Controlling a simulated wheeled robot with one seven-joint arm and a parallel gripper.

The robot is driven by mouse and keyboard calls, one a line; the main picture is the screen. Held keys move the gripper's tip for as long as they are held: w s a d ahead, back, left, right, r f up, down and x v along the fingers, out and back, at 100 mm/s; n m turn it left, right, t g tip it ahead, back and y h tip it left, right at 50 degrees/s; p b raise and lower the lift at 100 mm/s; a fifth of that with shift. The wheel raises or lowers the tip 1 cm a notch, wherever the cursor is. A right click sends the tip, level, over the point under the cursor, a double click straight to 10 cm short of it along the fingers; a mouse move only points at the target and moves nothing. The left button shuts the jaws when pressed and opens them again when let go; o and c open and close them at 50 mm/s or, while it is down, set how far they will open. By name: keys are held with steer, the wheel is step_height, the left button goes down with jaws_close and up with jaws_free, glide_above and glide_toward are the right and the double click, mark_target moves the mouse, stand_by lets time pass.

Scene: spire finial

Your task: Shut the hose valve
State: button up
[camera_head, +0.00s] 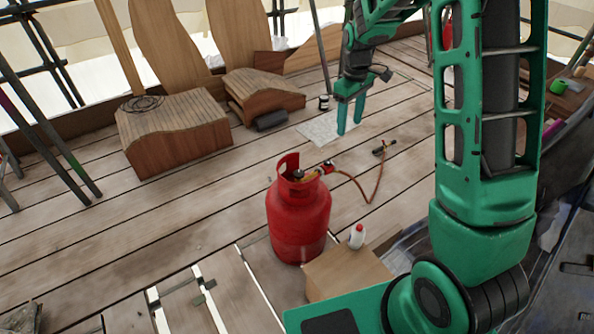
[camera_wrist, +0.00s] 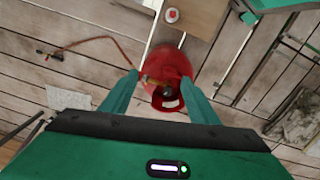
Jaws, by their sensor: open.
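A red gas cylinder (camera_head: 298,222) stands upright on the plank floor, and it also shows between my fingers in the wrist view (camera_wrist: 178,68). A small red valve or regulator (camera_head: 327,166) sits at its collar, with a brown hose (camera_head: 365,190) running right to a torch (camera_head: 384,148) lying on the planks. The hose and torch also show in the wrist view. My gripper (camera_head: 350,116) points down, open and empty, behind and above the cylinder, apart from it. In the wrist view my fingers (camera_wrist: 160,95) frame the cylinder top; the valve is too small to make out clearly there.
A pale sheet (camera_head: 325,127), a dark roll (camera_head: 271,121) and wooden blocks (camera_head: 172,130) lie farther back. Gaps open between planks at front left. Left floor is mostly clear.

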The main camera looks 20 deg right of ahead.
steer(key=w+a+f+n, duration=0.3)
steer(key=w+a+f, duration=0.35)
steer(key=f, duration=0.25)
steer(key=n, duration=0.4)
glide_above(298, 172)
step_height(298, 172, down, 11)
step_height(298, 172, down, 10)
steer(key=shift+s+a+r, duration=0.1)
steer(key=shift+a, duration=0.05)
steer(key=shift+c, duration=0.6)
steer(key=c, duration=0.9)
